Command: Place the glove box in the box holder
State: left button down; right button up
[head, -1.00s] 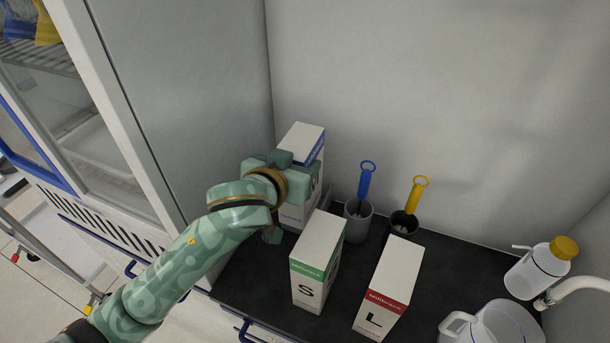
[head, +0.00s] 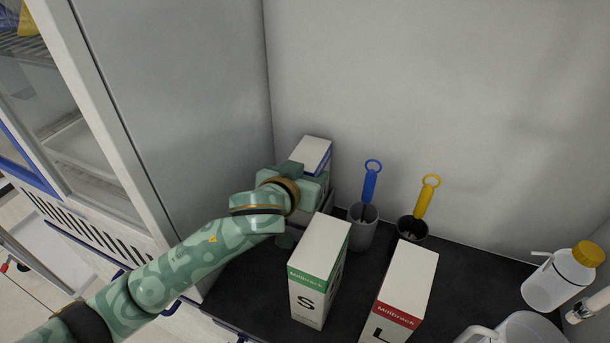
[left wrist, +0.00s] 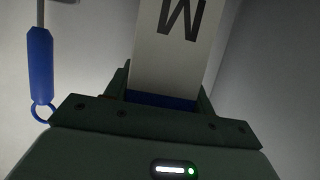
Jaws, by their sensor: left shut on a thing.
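The glove box is white with a blue band, and its white top (head: 313,150) shows in the head view at the back left of the dark counter. My left gripper (head: 312,188) is shut on it and covers most of its front. In the left wrist view the box (left wrist: 170,50) sits between the fingers of my gripper (left wrist: 160,98), its letter M upside down. A grey edge, perhaps the box holder (head: 328,196), shows beside the box; the rest is hidden. I cannot tell whether the box is inside it. My right gripper is not in view.
A green-banded S box (head: 318,262) and a red-banded L box (head: 405,290) stand in front. Blue (head: 370,185) and yellow (head: 427,197) brushes stand in cups behind them. A yellow-capped bottle (head: 557,285) is at right. A grey cabinet wall (head: 180,110) is close on the left.

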pick_arm(q)
jog(key=shift+r, duration=0.1)
jog(key=c, duration=0.5)
grip_release()
jog(key=shift+f, duration=0.25)
jog(key=shift+r, duration=0.1)
jog(key=shift+p+v, duration=2.15)
jog(key=shift+v, duration=3.95)
jog(key=shift+d+r, duration=0.1)
